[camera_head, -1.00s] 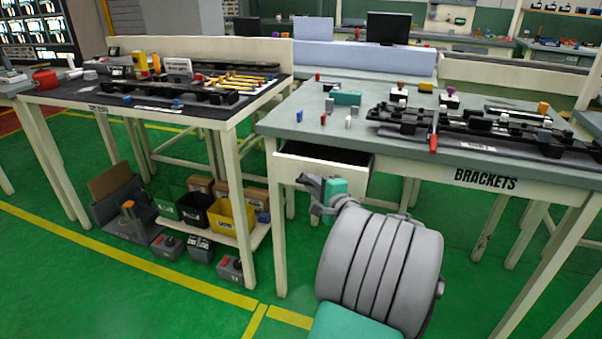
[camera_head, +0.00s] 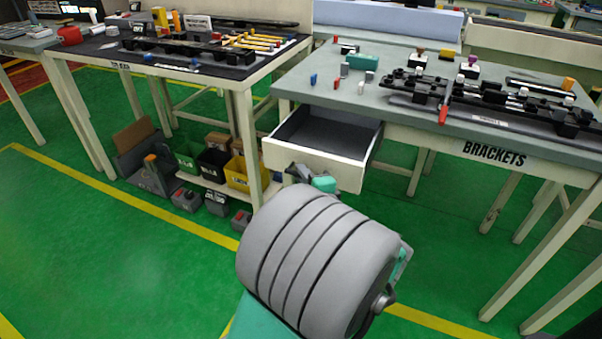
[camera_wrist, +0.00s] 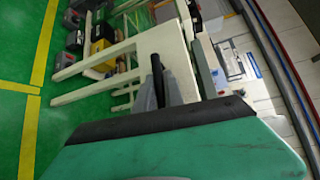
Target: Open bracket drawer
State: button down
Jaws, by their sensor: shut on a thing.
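The bracket drawer (camera_head: 313,160) is a cream drawer under the grey-topped table labelled BRACKETS. It stands well out from the table, and its dark inside looks empty in the head view. My gripper (camera_head: 296,172) is at the lower part of the drawer front, partly hidden by my own arm. In the wrist view my gripper (camera_wrist: 158,82) is shut at the cream drawer front (camera_wrist: 165,48), around a handle that I cannot see clearly.
The brackets table (camera_head: 440,105) carries black fixtures, small coloured clips and a green block. A dark-topped table (camera_head: 190,65) stands to the left, with a yellow bin (camera_head: 243,172) and other boxes on its low shelf. Green floor is free at the left front.

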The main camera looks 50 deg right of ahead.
jog(key=c, duration=1.5)
grip_release()
jog(key=shift+o, duration=0.2)
jog(key=p+v, duration=0.1)
jog(key=v, duration=0.6)
jog(key=shift+s+a, duration=0.2)
jog(key=shift+s, duration=0.15)
